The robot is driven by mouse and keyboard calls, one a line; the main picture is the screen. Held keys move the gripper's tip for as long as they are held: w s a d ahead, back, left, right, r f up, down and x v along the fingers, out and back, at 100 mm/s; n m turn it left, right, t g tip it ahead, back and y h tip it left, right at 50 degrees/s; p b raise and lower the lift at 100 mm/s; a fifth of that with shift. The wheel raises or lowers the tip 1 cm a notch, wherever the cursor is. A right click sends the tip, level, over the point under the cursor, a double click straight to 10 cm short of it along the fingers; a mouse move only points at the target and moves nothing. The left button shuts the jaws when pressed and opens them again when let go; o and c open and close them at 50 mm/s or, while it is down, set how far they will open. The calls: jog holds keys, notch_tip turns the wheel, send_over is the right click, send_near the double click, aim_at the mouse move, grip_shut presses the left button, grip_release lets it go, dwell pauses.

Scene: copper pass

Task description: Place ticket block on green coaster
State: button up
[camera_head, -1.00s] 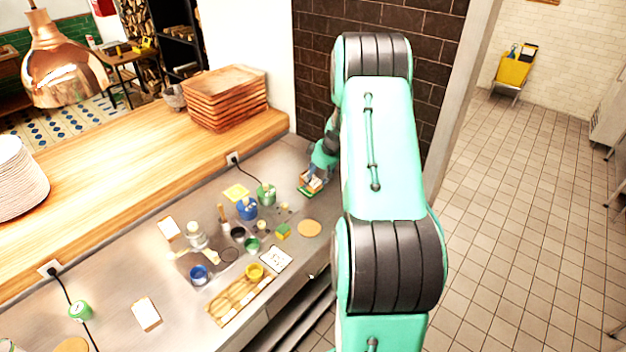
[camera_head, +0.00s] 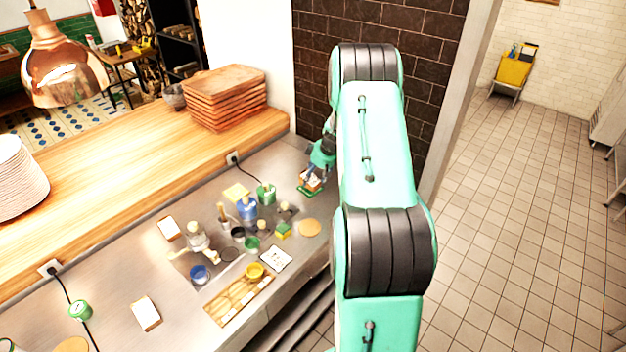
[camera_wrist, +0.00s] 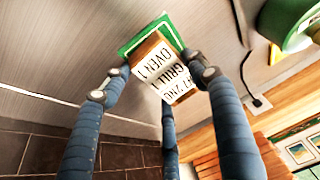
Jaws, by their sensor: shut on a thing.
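The ticket block (camera_wrist: 165,68), brown with white tickets reading "OVEN 1" and "GRILL", sits between the blue fingers of my gripper (camera_wrist: 155,84) in the wrist view. My gripper is shut on it. The green coaster (camera_wrist: 172,19) lies just beyond the block, its green edge showing around the block's far end. I cannot tell whether the block touches it. In the head view, my gripper (camera_head: 318,168) is low over the counter near the dark brick wall, with the block (camera_head: 312,181) under it. The coaster's green edge (camera_head: 306,192) shows below the block.
Left of the gripper on the steel counter (camera_head: 110,275) stand a green cup (camera_head: 266,194), a blue container (camera_head: 247,208), a yellow-green block (camera_head: 283,230) and a round tan coaster (camera_head: 309,228). Stacked wooden trays (camera_head: 228,95) rest on the wooden ledge behind.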

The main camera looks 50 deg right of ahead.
jog(key=shift+f, duration=0.6)
jog(key=shift+f, duration=0.15)
jog(key=o, duration=1.2)
jog(key=shift+o, duration=0.2)
jog(key=shift+r, duration=0.4)
jog(key=v, duration=1.1)
jog(key=shift+s+r, duration=0.2)
jog(key=shift+s, duration=0.1)
